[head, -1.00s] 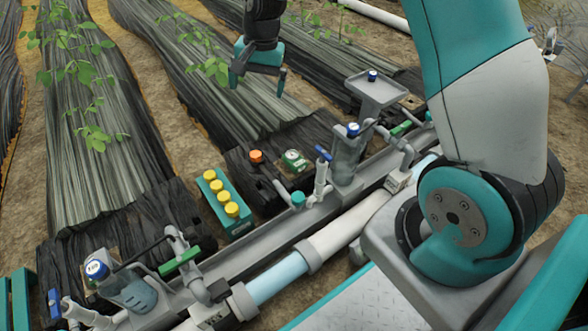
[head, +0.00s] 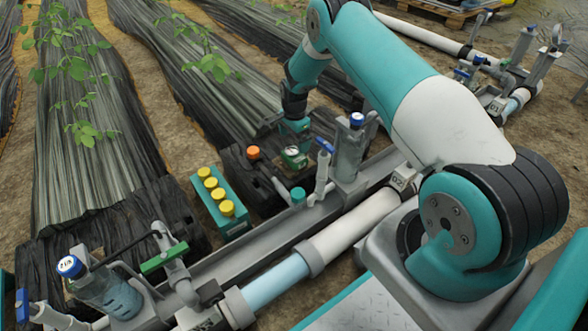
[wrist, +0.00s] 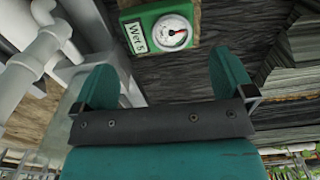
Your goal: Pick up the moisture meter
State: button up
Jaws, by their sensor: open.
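The moisture meter is a small green box with a round white dial; in the head view it (head: 293,158) lies on the dark ground cover behind the grey channel. In the wrist view its face (wrist: 158,27) shows at the top centre, with a red needle and a white label. My gripper (wrist: 165,78) is open and empty, its two teal fingers spread. The meter lies ahead of the fingertips, roughly between their lines, and is apart from them. In the head view my gripper (head: 294,138) is close above and behind the meter, its fingertips partly hard to make out.
An orange-capped item (head: 253,153) stands left of the meter. A teal rack (head: 220,214) with yellow caps is further left. A blue-capped bottle (head: 350,150) and grey pipe fittings (head: 321,178) stand close on the right. The grey channel (head: 270,235) runs along the front.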

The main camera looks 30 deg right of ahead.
aim_at(294, 153)
notch_tip(294, 153, down, 8)
jog(key=b, duration=0.5)
jog(key=shift+s+f, duration=0.1)
jog(key=shift+f, duration=0.15)
jog(key=shift+r, duration=0.1)
jog(key=c, duration=0.6)
